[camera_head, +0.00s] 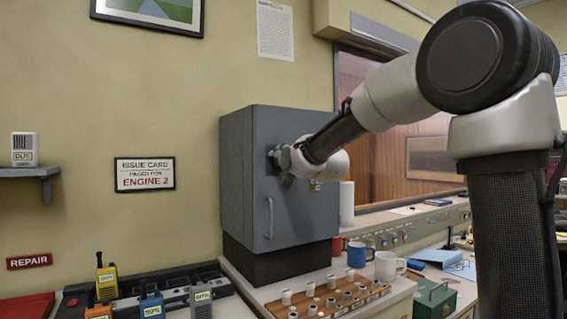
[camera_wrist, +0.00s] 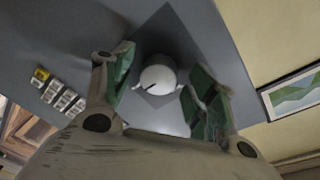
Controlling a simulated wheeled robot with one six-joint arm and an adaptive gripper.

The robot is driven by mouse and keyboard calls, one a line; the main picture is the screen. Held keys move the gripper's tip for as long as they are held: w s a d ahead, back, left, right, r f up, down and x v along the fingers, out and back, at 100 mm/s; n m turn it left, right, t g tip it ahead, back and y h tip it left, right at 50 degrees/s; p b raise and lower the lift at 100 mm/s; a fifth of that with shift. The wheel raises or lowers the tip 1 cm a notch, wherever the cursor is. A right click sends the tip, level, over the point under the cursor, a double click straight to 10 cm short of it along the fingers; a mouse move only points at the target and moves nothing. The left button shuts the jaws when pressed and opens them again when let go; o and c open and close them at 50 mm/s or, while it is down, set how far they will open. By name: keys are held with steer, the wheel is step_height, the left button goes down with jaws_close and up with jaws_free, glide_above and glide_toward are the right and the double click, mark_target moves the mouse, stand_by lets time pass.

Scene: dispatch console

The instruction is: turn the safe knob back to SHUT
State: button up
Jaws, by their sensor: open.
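The grey safe (camera_head: 245,190) stands on the counter with its door shut and a vertical handle (camera_head: 269,218) on its front. My gripper (camera_head: 283,163) is at the upper part of the safe's front and hides the knob there. In the wrist view, the round white knob (camera_wrist: 158,78) with a short dark pointer mark sits on a darker diamond-shaped plate (camera_wrist: 172,38). My gripper (camera_wrist: 163,72) is open, with its green-padded fingers on either side of the knob. Gaps show between the pads and the knob. I cannot read any SHUT marking.
A yellow tag and several pale tags (camera_wrist: 62,95) are on the safe front beside the knob. Mugs (camera_head: 388,266) and a wooden rack of small pegs (camera_head: 335,298) stand on the counter below. Radios (camera_head: 107,278) are at the lower left.

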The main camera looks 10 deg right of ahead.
steer(key=c, duration=1)
steer(key=shift+n, duration=0.3)
steer(key=n, duration=0.3)
steer(key=shift+f, duration=0.15)
steer(key=n, duration=0.6)
steer(key=shift+d+t+y, duration=0.1)
steer(key=shift+t+y, duration=0.2)
steer(key=shift+y, duration=0.1)
steer(key=n, duration=0.5)
steer(key=shift+f+y, duration=0.1)
steer(key=shift+y, duration=0.2)
steer(key=shift+d+n+y, duration=0.1)
steer(key=shift+n+y, duration=0.3)
steer(key=shift+n, duration=1.8)
